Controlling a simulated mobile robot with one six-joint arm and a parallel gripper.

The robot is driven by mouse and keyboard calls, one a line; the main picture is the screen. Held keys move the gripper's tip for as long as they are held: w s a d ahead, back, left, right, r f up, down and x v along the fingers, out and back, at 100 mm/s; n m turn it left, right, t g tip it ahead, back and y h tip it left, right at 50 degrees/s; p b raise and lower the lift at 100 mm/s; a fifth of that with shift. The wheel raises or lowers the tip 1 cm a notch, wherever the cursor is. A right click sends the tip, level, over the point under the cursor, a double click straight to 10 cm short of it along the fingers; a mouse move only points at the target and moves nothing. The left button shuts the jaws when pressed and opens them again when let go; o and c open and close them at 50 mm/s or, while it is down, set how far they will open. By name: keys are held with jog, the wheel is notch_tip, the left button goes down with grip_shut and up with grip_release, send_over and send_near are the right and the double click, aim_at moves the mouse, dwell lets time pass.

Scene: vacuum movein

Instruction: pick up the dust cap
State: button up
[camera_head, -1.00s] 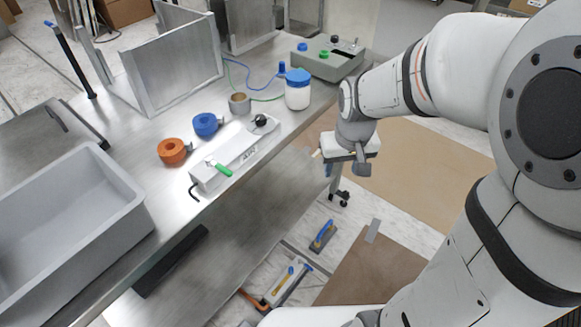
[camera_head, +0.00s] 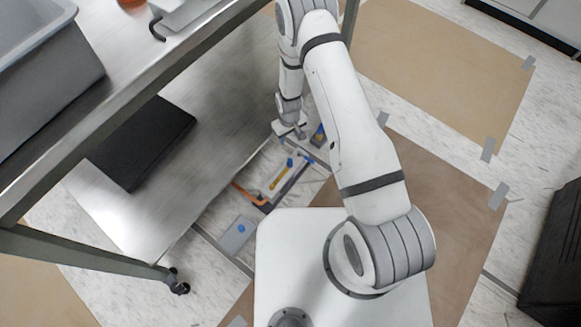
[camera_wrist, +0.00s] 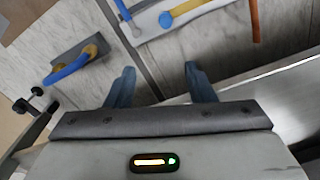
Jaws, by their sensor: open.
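I cannot tell for sure which thing is the dust cap. A small blue round piece (camera_head: 241,229) sits on a grey plate (camera_head: 232,242) on the floor in the head view. My gripper (camera_head: 300,135) is low beside the table's lower shelf, above the floor tools. In the wrist view my gripper (camera_wrist: 160,86) has its two blue-grey fingers apart with nothing between them. A pale holder (camera_head: 268,188) with a yellow and blue tool (camera_head: 279,176) lies below it. That tool also shows ahead of the fingers in the wrist view (camera_wrist: 185,13).
A blue-handled trowel (camera_wrist: 72,68) lies left of the fingers. An orange tool (camera_head: 250,194) lies beside the holder. The metal lower shelf (camera_head: 215,135) bears a black flat box (camera_head: 142,140). A grey bin (camera_head: 45,75) stands on the tabletop. Brown floor sheets (camera_head: 440,75) lie at right.

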aim_at(290, 160)
jog(key=f, duration=0.3)
jog(key=s+f+b, duration=0.1)
jog(key=f, duration=0.3)
jog(key=s+f+b, duration=0.1)
jog(key=f, duration=0.2)
jog(key=shift+s+a+f, duration=0.1)
jog(key=shift+a+f, duration=0.1)
jog(key=f, duration=0.1)
jog(key=f+b, duration=0.1)
jog(key=f, duration=0.1)
jog(key=f+b, duration=0.1)
jog(key=f, duration=0.1)
jog(key=shift+s+d, duration=0.15)
jog(key=shift+d, duration=0.1)
grip_shut()
